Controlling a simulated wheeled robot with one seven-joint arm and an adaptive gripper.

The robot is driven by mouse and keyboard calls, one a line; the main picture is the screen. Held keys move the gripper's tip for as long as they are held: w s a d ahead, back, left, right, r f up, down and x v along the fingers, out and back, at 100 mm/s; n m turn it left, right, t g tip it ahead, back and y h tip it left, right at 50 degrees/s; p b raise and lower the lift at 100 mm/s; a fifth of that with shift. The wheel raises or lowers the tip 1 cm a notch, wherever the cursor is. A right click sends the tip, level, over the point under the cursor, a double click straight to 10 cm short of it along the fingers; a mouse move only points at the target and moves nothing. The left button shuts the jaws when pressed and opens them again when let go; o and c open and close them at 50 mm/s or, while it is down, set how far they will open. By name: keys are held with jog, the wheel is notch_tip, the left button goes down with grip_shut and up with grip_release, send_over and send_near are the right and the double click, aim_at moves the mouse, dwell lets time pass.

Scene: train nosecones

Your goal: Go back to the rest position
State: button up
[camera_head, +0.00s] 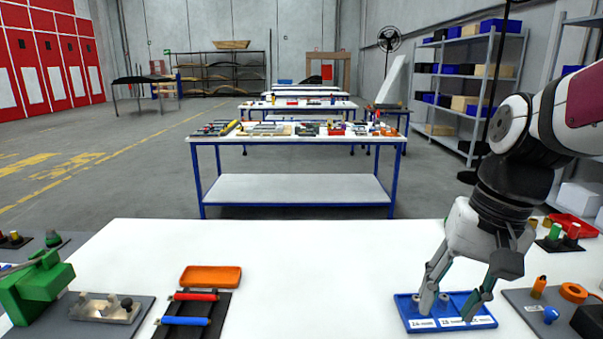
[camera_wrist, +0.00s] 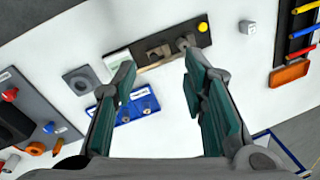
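My gripper (camera_head: 450,305) reaches down at the right of the white table, over a small blue tray (camera_head: 404,313) with white labels. Its two fingers are spread apart. In the wrist view, my gripper (camera_wrist: 160,80) is open with nothing between the fingers. The blue tray (camera_wrist: 140,105) shows there beside and partly behind the left finger. Small grey parts stand in the tray; the fingers hide some of it. I cannot tell whether a fingertip touches the tray.
The white table (camera_head: 320,270) is clear in the middle. An orange tray (camera_head: 211,276) and a dark rack with red and blue bars (camera_head: 190,321) lie left, near a green device (camera_head: 35,288). A grey board with orange parts (camera_head: 573,292) lies right of my gripper.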

jog(key=s+a+r+n+t+h, duration=0.1)
jog(key=s+n+t, duration=0.2)
jog(key=s, duration=0.7)
jog(key=shift+a+n+t+h, duration=0.15)
jog(key=shift+n+t+h, duration=0.25)
jog(key=shift+n, duration=0.1)
dwell(1.2)
